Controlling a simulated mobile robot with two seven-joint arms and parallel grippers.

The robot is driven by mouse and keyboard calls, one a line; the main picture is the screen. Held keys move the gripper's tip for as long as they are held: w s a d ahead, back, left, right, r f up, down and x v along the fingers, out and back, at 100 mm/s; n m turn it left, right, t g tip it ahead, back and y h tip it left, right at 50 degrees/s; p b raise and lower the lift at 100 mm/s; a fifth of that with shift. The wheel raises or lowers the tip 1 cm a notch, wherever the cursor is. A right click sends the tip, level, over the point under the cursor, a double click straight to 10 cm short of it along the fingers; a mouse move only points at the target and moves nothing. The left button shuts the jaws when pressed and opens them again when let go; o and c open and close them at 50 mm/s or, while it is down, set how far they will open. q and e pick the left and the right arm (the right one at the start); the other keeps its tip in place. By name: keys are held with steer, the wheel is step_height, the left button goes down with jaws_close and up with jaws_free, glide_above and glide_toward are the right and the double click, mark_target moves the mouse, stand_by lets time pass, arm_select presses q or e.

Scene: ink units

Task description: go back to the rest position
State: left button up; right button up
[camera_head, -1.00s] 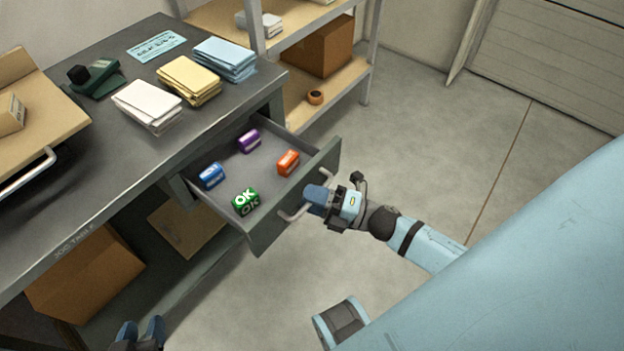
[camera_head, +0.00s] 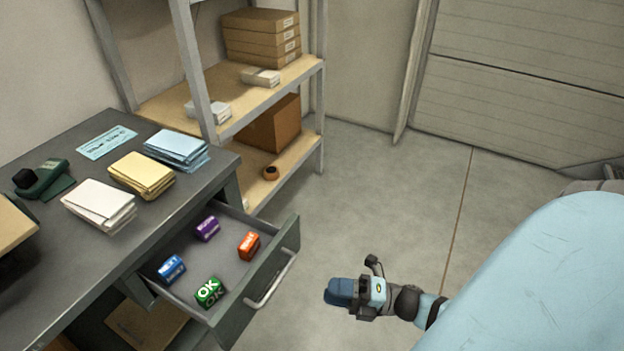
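My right gripper (camera_head: 338,292) is in the head view, to the right of the open drawer (camera_head: 262,277) and apart from its handle (camera_head: 272,283). Its blue fingers point left and nothing shows between them. From this angle I cannot tell how far apart the fingers are. My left gripper is not in view. The drawer is pulled out and holds a purple block (camera_head: 207,229), an orange block (camera_head: 249,245), a blue block (camera_head: 171,269) and a green OK block (camera_head: 209,291).
The desk (camera_head: 62,262) carries white (camera_head: 98,204), yellow (camera_head: 141,174) and blue paper stacks (camera_head: 176,148), and a dark green stamp-like device (camera_head: 44,180). A shelf unit (camera_head: 200,72) with cartons stands behind. The floor (camera_head: 380,210) right of the drawer is clear.

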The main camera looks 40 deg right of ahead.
steer(key=shift+s+d+f, duration=0.15)
steer(key=shift+s+d, duration=0.3)
steer(key=shift+s, duration=0.05)
